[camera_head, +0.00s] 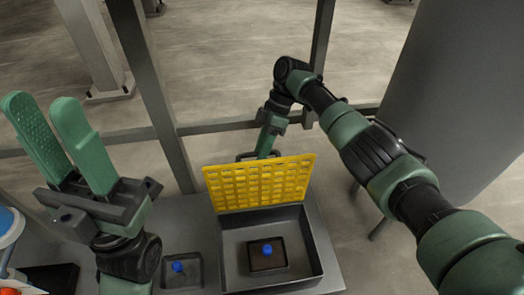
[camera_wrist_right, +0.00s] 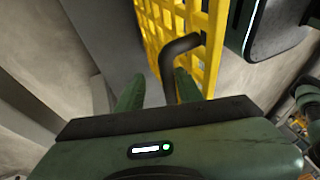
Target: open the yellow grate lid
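The yellow grate lid (camera_head: 260,183) stands raised, nearly upright, along the far edge of a dark open box (camera_head: 313,250). A black handle (camera_wrist_right: 180,47) is on the lid's far face; a bit of it shows behind the lid's top edge in the head view. My right gripper (camera_wrist_right: 155,88) is behind the lid at this handle. Its fingers are apart, and one leg of the handle reaches down between them, nearer the right finger. Contact is unclear. My left gripper (camera_head: 43,100) is open and empty, pointing up at the left.
Inside the box lies a dark square plate with a blue knob (camera_head: 267,249). A small tray (camera_head: 197,270) with another blue knob (camera_head: 178,267) is left of the box. Grey frame posts (camera_head: 150,90) and a rail stand behind the table. A large grey cylinder (camera_head: 455,100) stands at right.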

